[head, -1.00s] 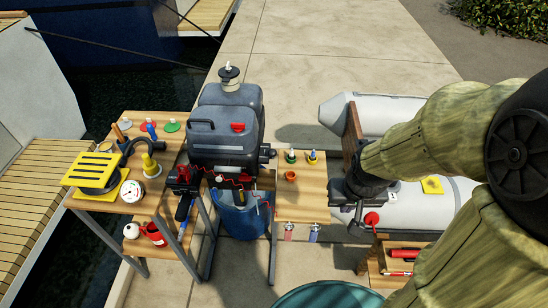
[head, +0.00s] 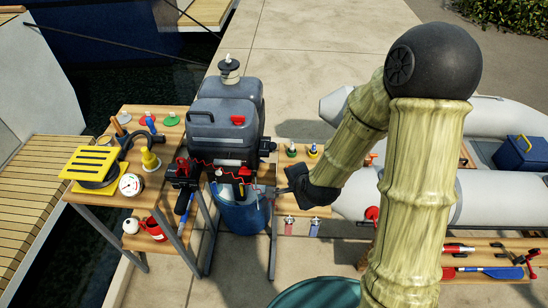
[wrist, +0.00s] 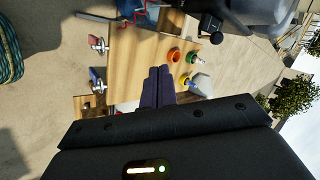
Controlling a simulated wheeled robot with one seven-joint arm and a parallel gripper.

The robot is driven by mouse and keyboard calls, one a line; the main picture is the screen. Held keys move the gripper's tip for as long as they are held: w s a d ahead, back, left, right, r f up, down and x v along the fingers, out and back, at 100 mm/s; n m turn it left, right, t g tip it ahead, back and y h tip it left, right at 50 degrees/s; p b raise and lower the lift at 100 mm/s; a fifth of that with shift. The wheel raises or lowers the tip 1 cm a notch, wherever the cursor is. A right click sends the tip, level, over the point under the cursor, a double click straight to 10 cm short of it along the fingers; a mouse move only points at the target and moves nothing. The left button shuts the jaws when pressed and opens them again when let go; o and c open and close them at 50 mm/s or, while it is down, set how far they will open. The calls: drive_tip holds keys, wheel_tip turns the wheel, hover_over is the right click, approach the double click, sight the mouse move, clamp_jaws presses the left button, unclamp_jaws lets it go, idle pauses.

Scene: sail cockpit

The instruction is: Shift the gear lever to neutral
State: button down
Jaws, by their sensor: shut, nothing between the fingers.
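The grey outboard motor (head: 226,130) stands upright over a blue bucket. A black part with a rounded end, apparently the gear lever (head: 267,147), sticks out from the motor's right side. It seems to show in the wrist view too (wrist: 210,27), near the motor's dark body (wrist: 258,8). Its exact setting cannot be read. My gripper (head: 281,190) is to the right of the motor, lower than this part and apart from it, over the small wooden table. In the wrist view my gripper's fingers (wrist: 159,72) are together and empty.
The small wooden table (head: 285,157) holds bottles and an orange cup (wrist: 174,56). A red wire (wrist: 132,14) hangs by the motor. The blue bucket (head: 240,218) is below. A grey dinghy (head: 490,203) lies right; a tool table (head: 155,185) stands left.

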drive_tip(key=w+a+f+m+t, duration=0.1)
drive_tip(key=a+m+t, duration=0.1)
drive_tip(key=m, duration=0.9)
drive_tip(key=w+a+f+m+t+h+b, duration=0.1)
drive_tip(key=a+f+m+t, duration=0.1)
drive_tip(key=m, duration=0.9)
drive_tip(key=shift+w+a+t+b, duration=0.3)
drive_tip(key=shift+w+t, duration=0.1)
drive_tip(key=shift+t, duration=0.5)
drive_tip(key=shift+w+f+b, duration=0.1)
drive_tip(key=shift+b, duration=0.2)
drive_tip(key=r+b+x, duration=0.1)
drive_tip(key=b+x, duration=0.1)
drive_tip(key=x, duration=0.4)
drive_tip(key=w+r+b+x, duration=0.1)
drive_tip(key=b+x, duration=0.1)
drive_tip(key=x, duration=0.4)
drive_tip(key=shift+w+r, duration=0.2)
drive_tip(key=shift+w, duration=0.2)
